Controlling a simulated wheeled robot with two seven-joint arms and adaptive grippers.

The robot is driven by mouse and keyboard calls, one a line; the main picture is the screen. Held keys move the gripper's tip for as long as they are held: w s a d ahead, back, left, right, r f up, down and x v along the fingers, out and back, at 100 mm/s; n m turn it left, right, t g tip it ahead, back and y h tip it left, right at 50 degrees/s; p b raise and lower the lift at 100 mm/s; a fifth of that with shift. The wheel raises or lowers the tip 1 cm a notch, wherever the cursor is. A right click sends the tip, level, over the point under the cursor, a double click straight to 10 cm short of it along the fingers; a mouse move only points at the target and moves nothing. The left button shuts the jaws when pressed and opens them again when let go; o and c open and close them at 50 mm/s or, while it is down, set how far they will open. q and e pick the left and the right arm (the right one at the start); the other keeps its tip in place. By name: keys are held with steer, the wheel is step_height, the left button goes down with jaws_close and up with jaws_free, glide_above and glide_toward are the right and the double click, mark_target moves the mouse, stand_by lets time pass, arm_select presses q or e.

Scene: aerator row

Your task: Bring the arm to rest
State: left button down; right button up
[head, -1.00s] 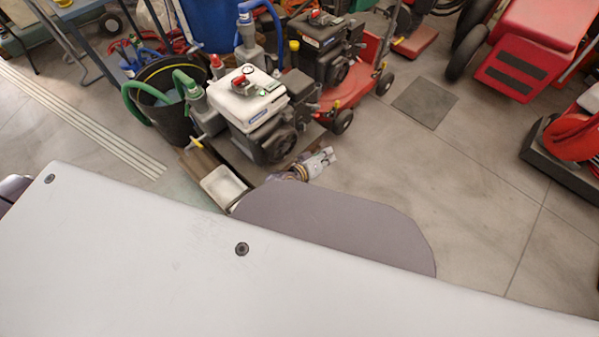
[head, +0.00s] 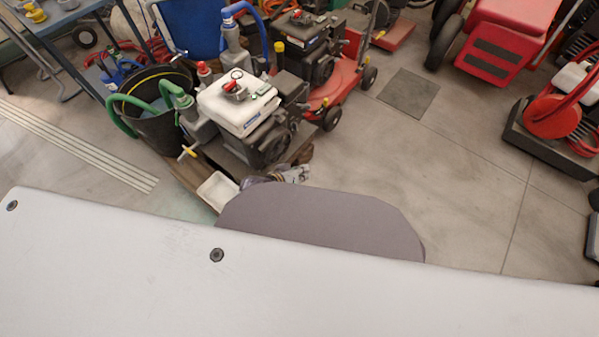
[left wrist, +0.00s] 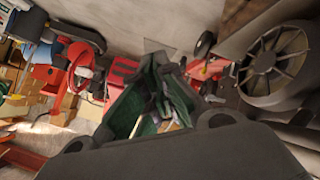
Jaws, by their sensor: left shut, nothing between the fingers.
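My left gripper (head: 292,174) shows in the head view just past the edge of my own grey body, beside the pump engine. Much of the arm behind it is hidden by my body. The gripper is shut and holds nothing. In the left wrist view, the dark gripper (left wrist: 158,62) reaches up from the bottom edge, with green surfaces between its dark parts. My right gripper is in neither view.
A pump with a white-topped engine (head: 238,103) stands close beyond the left gripper. A black bucket (head: 160,128) with a green hose is left of it. A red machine (head: 345,85) stands behind. Open floor (head: 440,165) lies to the right, with a hose reel (head: 553,117) at its edge.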

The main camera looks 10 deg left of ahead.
arm_select(q)
steer(key=shift+s+a, duration=0.1)
steer(key=shift+s, duration=0.05)
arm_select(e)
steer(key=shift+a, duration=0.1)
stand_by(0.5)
